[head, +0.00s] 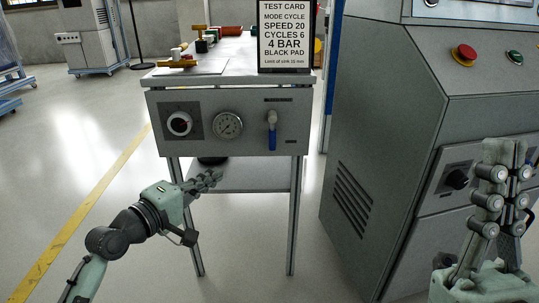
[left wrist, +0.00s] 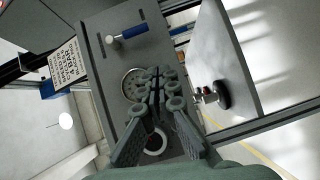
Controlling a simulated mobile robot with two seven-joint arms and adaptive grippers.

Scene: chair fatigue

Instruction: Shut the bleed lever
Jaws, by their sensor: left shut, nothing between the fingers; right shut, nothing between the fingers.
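The bleed lever (head: 272,132) has a blue handle and sits on the right of the grey front panel (head: 205,147). In the head view its handle hangs straight down. It also shows in the left wrist view (left wrist: 131,32), at the upper left, with its silver pivot. My left gripper (head: 215,177) is shut and empty, below the panel and to the left of the lever, apart from it. Its fingers show in the left wrist view (left wrist: 162,75) over part of the gauge. My right gripper (head: 506,148) is shut and empty at the right, in front of the grey cabinet.
A pressure gauge (head: 228,125) and a round knob (head: 179,123) share the panel, left of the lever. A test card (head: 285,38) stands on the tabletop. Brass and coloured parts lie at its back left. The grey cabinet (head: 385,120) stands close on the right.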

